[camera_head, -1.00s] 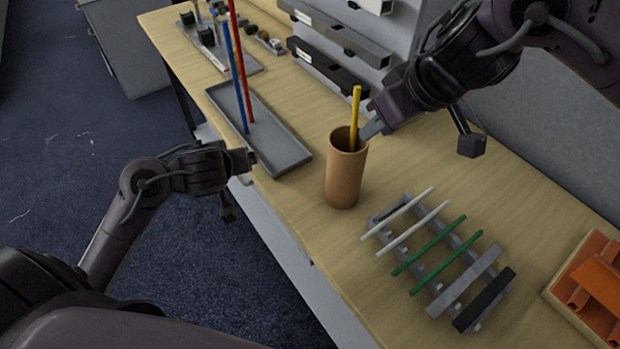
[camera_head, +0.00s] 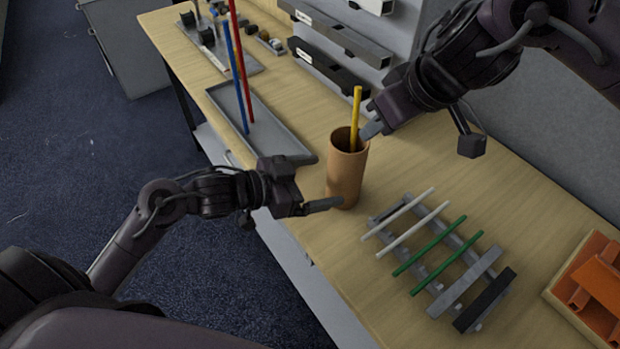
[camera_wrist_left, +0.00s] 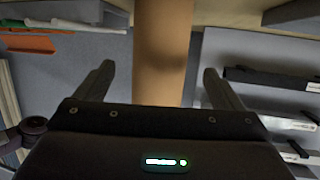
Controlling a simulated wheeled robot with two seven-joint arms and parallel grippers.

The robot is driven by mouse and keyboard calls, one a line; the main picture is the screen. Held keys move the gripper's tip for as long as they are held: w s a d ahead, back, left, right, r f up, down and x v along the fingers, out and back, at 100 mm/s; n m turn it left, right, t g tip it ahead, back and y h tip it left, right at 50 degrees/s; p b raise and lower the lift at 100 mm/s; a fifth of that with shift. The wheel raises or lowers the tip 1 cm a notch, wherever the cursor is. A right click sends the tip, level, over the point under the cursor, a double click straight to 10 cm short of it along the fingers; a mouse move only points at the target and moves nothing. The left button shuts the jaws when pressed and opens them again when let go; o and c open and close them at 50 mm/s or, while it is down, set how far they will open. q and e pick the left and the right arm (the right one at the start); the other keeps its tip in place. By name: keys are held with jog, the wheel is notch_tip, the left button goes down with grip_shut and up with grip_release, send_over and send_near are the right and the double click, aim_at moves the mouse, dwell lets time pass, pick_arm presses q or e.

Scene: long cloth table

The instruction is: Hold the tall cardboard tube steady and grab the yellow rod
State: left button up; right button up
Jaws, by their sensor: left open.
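The brown cardboard tube (camera_head: 346,178) stands upright on the table near its front edge. The yellow rod (camera_head: 356,108) stands in it, its upper part above the rim and its lower end hidden. My left gripper (camera_head: 322,203) is open at the tube's lower front left. In the left wrist view the tube (camera_wrist_left: 162,50) shows in the gap between the two spread fingers (camera_wrist_left: 158,76), with room on both sides. My right gripper (camera_head: 372,128) is at the tube's right rim, close to the rod; its finger gap is not clear.
A rack with white, green, grey and black bars (camera_head: 440,262) lies right of the tube. A grey tray (camera_head: 285,148) with upright red and blue rods is behind left. An orange part in a wooden box (camera_head: 590,285) is at the right. Grey shelves (camera_head: 335,40) stand at the back.

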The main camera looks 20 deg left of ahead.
aim_at(345, 176)
pick_arm(q)
jog(key=x, duration=0.6)
jog(key=shift+w+d+f, duration=0.1)
jog(key=shift+w+d, duration=0.05)
jog(key=shift+w, duration=0.05)
jog(key=c, duration=1.1)
jog(key=shift+o, duration=0.2)
